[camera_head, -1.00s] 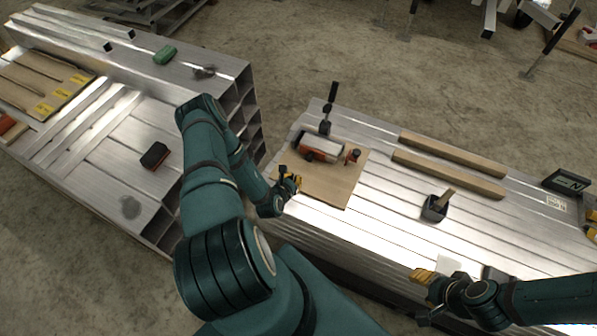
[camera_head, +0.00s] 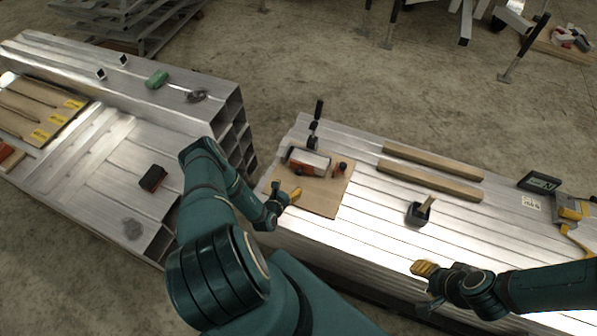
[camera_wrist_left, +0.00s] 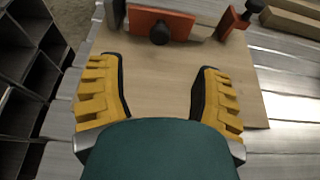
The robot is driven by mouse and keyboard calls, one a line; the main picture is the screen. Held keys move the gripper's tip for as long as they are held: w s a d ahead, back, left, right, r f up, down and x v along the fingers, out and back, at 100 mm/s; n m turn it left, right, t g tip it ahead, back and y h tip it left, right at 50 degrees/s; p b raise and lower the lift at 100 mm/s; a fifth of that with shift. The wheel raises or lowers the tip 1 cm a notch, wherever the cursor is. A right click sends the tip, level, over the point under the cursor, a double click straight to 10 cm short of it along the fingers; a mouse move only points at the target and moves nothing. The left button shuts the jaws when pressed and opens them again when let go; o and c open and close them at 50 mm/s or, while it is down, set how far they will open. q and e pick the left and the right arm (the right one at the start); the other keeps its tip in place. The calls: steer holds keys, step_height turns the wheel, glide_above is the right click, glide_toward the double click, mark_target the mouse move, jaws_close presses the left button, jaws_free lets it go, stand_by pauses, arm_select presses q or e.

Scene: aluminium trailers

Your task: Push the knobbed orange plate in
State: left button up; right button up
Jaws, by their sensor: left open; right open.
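The knobbed orange plate (camera_wrist_left: 183,25) shows at the top of the left wrist view, upright at the near face of a metal block, with a round black knob on its front. In the head view the orange plate (camera_head: 296,164) is small, on the block's near side. My left gripper (camera_wrist_left: 160,66) is open and empty, its yellow fingers spread over the wooden board, short of the plate and apart from it. In the head view my left gripper (camera_head: 294,195) is at the board's left part. My right gripper (camera_head: 427,284) is open and empty over the trailer's near edge.
The block stands on a wooden board (camera_head: 322,204). A smaller orange piece with a black knob (camera_wrist_left: 236,22) is to its right. Two wooden bars (camera_head: 430,160), a dark container (camera_head: 418,214) and a black sign (camera_head: 538,182) lie further right. Bare metal separates them.

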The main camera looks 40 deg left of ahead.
mark_target(298, 173)
arm_select(q)
steer(key=b+x, duration=0.2)
steer(key=x, duration=0.8)
steer(key=shift+w+f+b, duration=0.2)
steer(key=shift+w+b, duration=0.05)
steer(key=shift+b, duration=0.05)
steer(key=shift+w+a+f, duration=0.1)
steer(key=shift+w+a, duration=0.15)
steer(key=shift+w, duration=0.35)
jaws_close()
